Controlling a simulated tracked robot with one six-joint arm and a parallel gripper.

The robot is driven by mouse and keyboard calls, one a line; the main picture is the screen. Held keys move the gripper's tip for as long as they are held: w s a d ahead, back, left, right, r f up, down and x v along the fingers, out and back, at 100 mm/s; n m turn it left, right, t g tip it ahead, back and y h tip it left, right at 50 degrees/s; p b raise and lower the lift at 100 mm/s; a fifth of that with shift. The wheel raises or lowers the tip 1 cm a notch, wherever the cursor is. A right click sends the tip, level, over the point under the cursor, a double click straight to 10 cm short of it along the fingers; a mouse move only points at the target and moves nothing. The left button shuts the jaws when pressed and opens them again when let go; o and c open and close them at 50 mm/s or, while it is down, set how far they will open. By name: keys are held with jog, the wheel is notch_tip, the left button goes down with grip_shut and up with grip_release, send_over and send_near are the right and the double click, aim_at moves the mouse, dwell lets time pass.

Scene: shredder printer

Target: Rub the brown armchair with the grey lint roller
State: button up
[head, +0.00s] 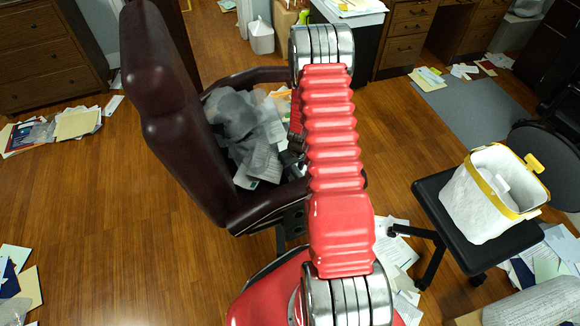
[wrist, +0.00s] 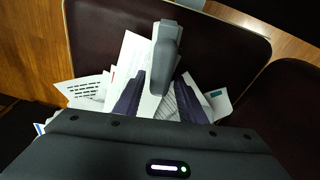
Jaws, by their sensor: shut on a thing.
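The dark brown armchair (head: 160,110) stands left of centre in the head view, its seat covered with loose papers. Its brown surface also fills the upper part of the wrist view (wrist: 105,30). My gripper (wrist: 162,82) is shut on the grey lint roller (wrist: 168,42), which points away from the fingers over the chair and papers. In the head view my gripper is mostly hidden behind my red arm, over the seat by the near armrest. I cannot tell whether the roller touches the chair.
Papers (head: 250,135) lie heaped on the seat. A black swivel chair at right carries a white bin with a yellow rim (head: 475,205). Wooden drawers (head: 405,35) stand at the back and a dresser (head: 45,55) at left. The wooden floor at left is mostly clear, with scattered papers.

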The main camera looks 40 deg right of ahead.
jog(key=shift+s+a, duration=0.15)
jog(key=shift+s, duration=0.7)
jog(key=shift+w+a+r, duration=0.1)
jog(key=shift+a+r, duration=0.05)
jog(key=shift+a, duration=0.55)
jog(key=shift+w, duration=0.15)
jog(key=shift+w+d+r, duration=0.1)
jog(key=shift+w+d, duration=0.1)
jog(key=shift+w, duration=0.65)
jog(key=shift+w+d, duration=0.15)
jog(key=shift+w, duration=0.65)
jog(key=shift+w, duration=0.1)
jog(key=shift+w+d+r, duration=0.1)
jog(key=shift+w+d, duration=0.1)
jog(key=shift+w, duration=0.65)
jog(key=shift+w+d, duration=0.15)
jog(key=shift+w, duration=0.65)
jog(key=shift+w, duration=0.1)
